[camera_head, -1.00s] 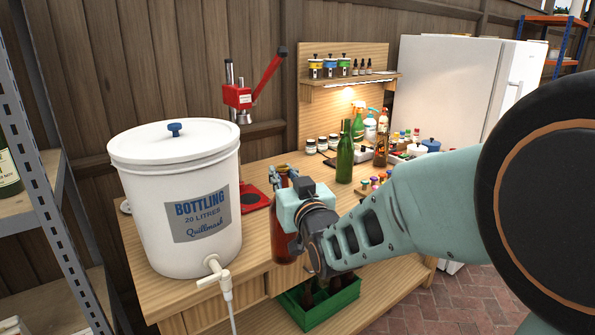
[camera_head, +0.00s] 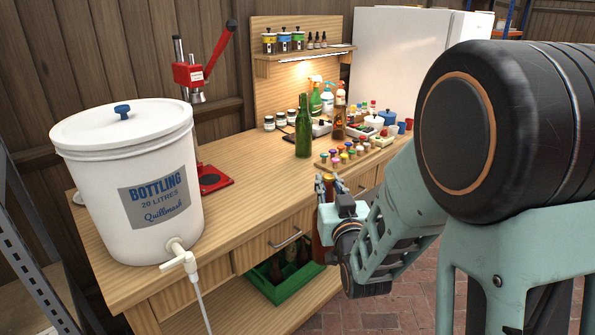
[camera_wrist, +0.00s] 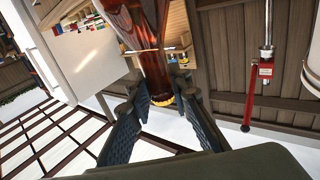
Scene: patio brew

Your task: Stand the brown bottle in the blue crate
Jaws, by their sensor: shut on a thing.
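My gripper (camera_head: 328,188) is shut on a brown bottle (camera_head: 318,248), which hangs upright in front of the bench's front edge. My gripper and arm hide much of it in the head view. In the wrist view, the fingers (camera_wrist: 158,92) close around the narrow end of the glossy red-brown bottle (camera_wrist: 140,28). No blue crate shows in either view. A green crate (camera_head: 290,290) holding dark bottles stands on the bench's lower shelf, left of and beyond the held bottle.
The wooden bench (camera_head: 245,185) carries a white bottling bucket (camera_head: 105,205) with a tap, a green bottle (camera_head: 304,130), a labelled brown bottle (camera_head: 339,118) and a rack of coloured caps (camera_head: 345,155). A red capper (camera_head: 190,75) stands behind. Brick floor (camera_head: 385,308) is open at front right.

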